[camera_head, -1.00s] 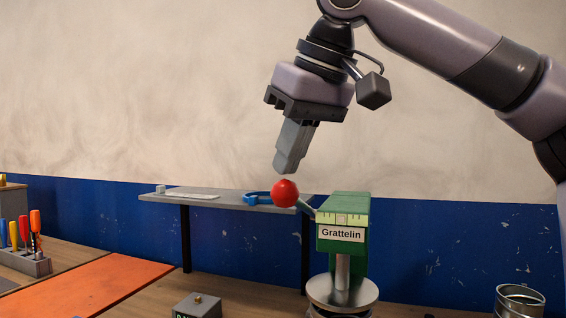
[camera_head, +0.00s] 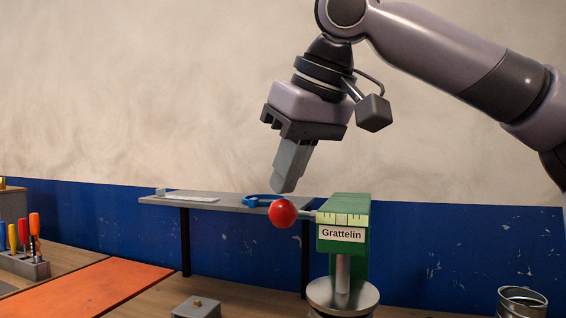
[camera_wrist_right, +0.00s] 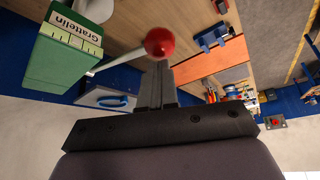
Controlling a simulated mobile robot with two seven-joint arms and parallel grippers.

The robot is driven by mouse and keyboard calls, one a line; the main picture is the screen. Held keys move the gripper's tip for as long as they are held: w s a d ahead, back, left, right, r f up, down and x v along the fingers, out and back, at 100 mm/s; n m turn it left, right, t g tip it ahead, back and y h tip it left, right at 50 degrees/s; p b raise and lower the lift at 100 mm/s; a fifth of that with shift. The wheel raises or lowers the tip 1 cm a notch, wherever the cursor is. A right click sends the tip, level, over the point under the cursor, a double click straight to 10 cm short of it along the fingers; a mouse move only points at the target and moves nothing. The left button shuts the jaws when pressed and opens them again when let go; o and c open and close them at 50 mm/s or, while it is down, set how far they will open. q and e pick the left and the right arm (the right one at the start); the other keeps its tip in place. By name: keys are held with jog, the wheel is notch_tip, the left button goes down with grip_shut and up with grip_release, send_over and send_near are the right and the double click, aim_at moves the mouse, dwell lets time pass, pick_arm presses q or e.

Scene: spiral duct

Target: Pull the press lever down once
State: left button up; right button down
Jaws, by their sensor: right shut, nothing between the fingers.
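The press (camera_head: 342,243) is a green block labelled "Grattelin" on a metal post above a round metal base. Its lever (camera_head: 307,214) is a thin rod that sticks out to the left and ends in a red ball (camera_head: 282,213). The lever is about level in the head view. My right gripper (camera_head: 284,188) is shut and empty, pointing down, with its fingertips at the top of the red ball. In the right wrist view the red ball (camera_wrist_right: 160,42) is at the fingertips; I cannot tell whether they touch. My left gripper is not in view.
A grey shelf (camera_head: 215,205) with a blue ring-like item stands behind the lever. A rack of screwdrivers (camera_head: 24,262) and an orange mat (camera_head: 90,290) are at left. A small grey box (camera_head: 197,309) is in front, and a metal can (camera_head: 520,303) is at right.

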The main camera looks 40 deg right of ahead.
aim_at(287, 202)
jog(key=shift+f, duration=0.2)
jog(key=shift+s+a+f, duration=0.1)
jog(key=shift+a+f, duration=0.1)
jog(key=shift+f, duration=0.55)
jog(key=shift+s+a+f+b, duration=0.1)
jog(key=shift+f+b, duration=0.35)
jog(key=shift+f, duration=0.45)
jog(key=shift+f, duration=0.2)
jog(key=shift+a+f, duration=0.1)
jog(key=shift+f, duration=0.5)
